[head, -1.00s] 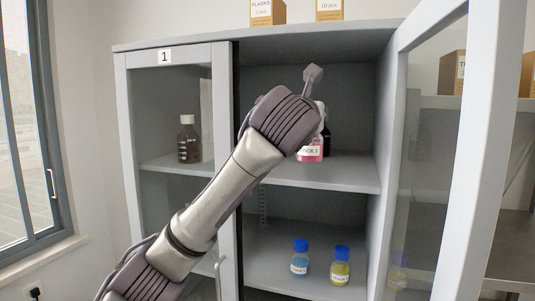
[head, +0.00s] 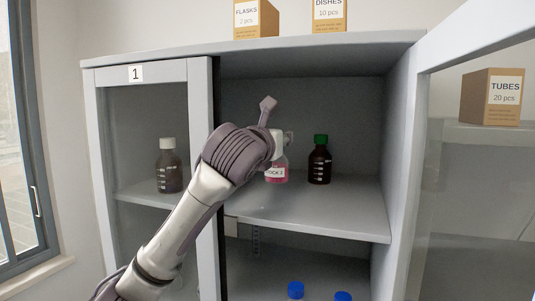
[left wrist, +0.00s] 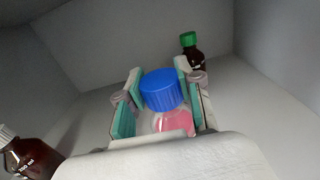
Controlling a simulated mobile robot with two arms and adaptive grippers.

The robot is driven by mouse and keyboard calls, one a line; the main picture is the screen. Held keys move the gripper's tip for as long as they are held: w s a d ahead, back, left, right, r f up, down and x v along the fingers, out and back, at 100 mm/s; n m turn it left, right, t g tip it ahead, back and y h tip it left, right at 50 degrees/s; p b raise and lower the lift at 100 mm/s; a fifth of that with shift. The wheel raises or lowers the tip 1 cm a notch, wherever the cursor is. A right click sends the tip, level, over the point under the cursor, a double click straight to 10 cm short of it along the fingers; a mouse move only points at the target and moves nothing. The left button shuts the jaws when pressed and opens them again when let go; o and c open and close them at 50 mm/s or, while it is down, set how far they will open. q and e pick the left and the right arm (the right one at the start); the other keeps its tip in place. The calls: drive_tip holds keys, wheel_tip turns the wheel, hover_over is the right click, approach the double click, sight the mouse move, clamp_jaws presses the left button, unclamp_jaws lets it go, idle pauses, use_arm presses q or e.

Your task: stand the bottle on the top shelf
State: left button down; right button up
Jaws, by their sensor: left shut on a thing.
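The bottle (head: 276,173) has pink liquid and a white label, and its blue cap (left wrist: 162,90) shows in the left wrist view. My left gripper (head: 281,146) is shut on it near the top, with a teal-lined finger on each side in the left wrist view (left wrist: 158,98). The bottle is upright inside the cabinet, over the top shelf (head: 320,213), left of a dark green-capped bottle (head: 320,163). Whether its base touches the shelf is not clear. My arm hides part of it. My right gripper is not in view.
A dark white-capped bottle (head: 168,170) stands behind the left glass door. The right door (head: 440,140) is open. Blue-capped bottles (head: 296,290) are on the lower shelf. The top shelf is bare at front right. Cardboard boxes (head: 257,20) sit on the cabinet.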

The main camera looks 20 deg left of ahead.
use_arm(q)
drive_tip(key=shift+w+a+f+p, duration=0.35)
drive_tip(key=shift+w+a+f, duration=0.55)
drive_tip(key=shift+a, duration=0.2)
drive_tip(key=f, duration=0.1)
drive_tip(key=f+p, duration=0.1)
drive_tip(key=f, duration=0.1)
drive_tip(key=shift+s+d, duration=0.2)
drive_tip(key=shift+s, duration=0.15)
drive_tip(key=shift+a+f+p, duration=0.1)
drive_tip(key=shift+f+p, duration=0.15)
drive_tip(key=shift+p, duration=0.05)
drive_tip(key=shift+w+f, duration=0.1)
drive_tip(key=shift+f, duration=0.1)
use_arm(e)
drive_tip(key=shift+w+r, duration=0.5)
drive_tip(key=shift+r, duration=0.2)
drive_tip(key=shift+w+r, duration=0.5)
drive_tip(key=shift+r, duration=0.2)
use_arm(q)
drive_tip(key=c, duration=0.8)
unclamp_jaws()
drive_tip(key=shift+o, duration=0.3)
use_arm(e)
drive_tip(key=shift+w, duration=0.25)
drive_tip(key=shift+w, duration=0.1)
